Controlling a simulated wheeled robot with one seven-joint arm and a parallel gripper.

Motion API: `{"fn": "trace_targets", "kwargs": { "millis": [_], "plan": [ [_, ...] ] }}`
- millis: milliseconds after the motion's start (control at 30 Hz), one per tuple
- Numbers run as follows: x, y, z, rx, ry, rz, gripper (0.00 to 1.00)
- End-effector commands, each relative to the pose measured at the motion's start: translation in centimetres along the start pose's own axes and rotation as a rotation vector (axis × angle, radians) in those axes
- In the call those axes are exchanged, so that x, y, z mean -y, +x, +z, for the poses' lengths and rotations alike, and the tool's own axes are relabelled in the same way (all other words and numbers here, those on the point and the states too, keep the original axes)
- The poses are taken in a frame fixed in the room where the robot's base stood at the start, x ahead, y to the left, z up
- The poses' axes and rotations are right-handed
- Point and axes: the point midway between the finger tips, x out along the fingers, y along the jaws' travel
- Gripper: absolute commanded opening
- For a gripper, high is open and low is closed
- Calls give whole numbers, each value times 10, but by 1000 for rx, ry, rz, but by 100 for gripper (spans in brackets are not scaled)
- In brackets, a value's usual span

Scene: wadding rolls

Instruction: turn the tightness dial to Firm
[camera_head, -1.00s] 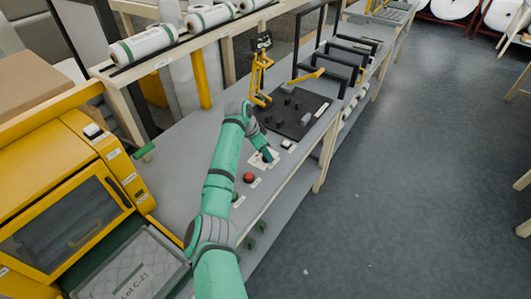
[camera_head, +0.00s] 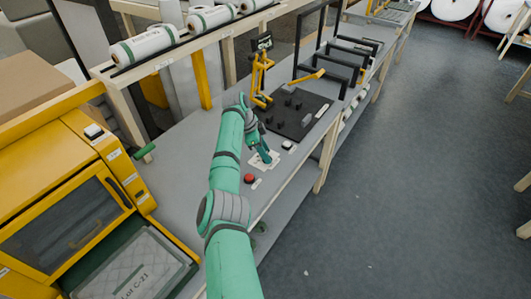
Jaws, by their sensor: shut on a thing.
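The tightness dial sits on a pale plate (camera_head: 261,163) on the grey bench, between a red button and a white button. My gripper (camera_head: 267,158) points down over this plate and is shut on the dial. The dial itself is hidden by the fingers, and its pointer and the Firm mark are too small to read here. My green arm reaches to it from the bottom of the picture.
A red button (camera_head: 249,178) is just nearer, and a white button (camera_head: 287,145) is just beyond. A black pegged board (camera_head: 298,118) and a yellow stand (camera_head: 260,80) are farther back. A yellow cabinet (camera_head: 70,200) is at left. The floor at right is clear.

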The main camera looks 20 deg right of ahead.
Motion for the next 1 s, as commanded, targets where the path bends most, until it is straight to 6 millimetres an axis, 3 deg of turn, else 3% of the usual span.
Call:
{"fn": "trace_targets", "kwargs": {
  "millis": [233, 267, 333, 733, 1000],
  "plan": [
    [0, 0, -2, -2, 4, 0, 15],
    [0, 0, -2, -2, 4, 0, 42],
    [0, 0, -2, -2, 4, 0, 56],
    [0, -7, -1, -1, 1, -2, 56],
    [1, -52, -1, -1, 2, -4, 56]
  ]
}}
